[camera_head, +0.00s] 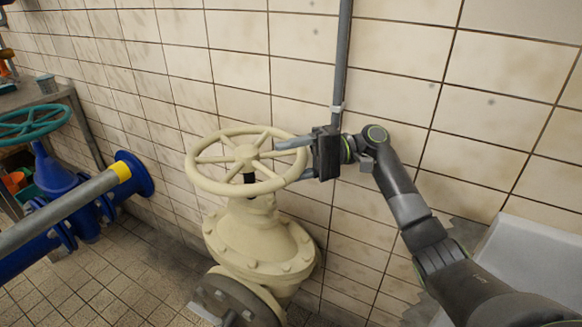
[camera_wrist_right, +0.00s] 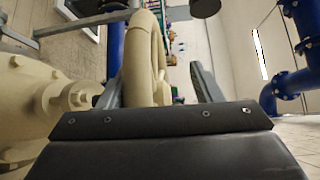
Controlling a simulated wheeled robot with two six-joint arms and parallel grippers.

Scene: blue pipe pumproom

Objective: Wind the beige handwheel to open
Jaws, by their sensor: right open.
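The beige handwheel (camera_head: 196,176) sits on top of a beige valve body (camera_head: 255,238) in the middle of the head view, its spoked rim facing up and slightly tilted. My right gripper (camera_head: 284,162) is at the right side of the wheel, open, one finger on each side of the rim. In the right wrist view the rim (camera_wrist_right: 148,62) runs between the two fingers (camera_wrist_right: 158,88), with a gap visible towards the right finger. Contact with the left finger is unclear. My left gripper is not in view.
A tiled wall with a vertical grey pipe (camera_head: 342,55) stands close behind the wheel. At left are a teal handwheel (camera_head: 30,122), blue pipes (camera_head: 135,176) and a grey bar with a yellow band (camera_head: 70,203). A white box-like surface (camera_head: 530,260) is at lower right.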

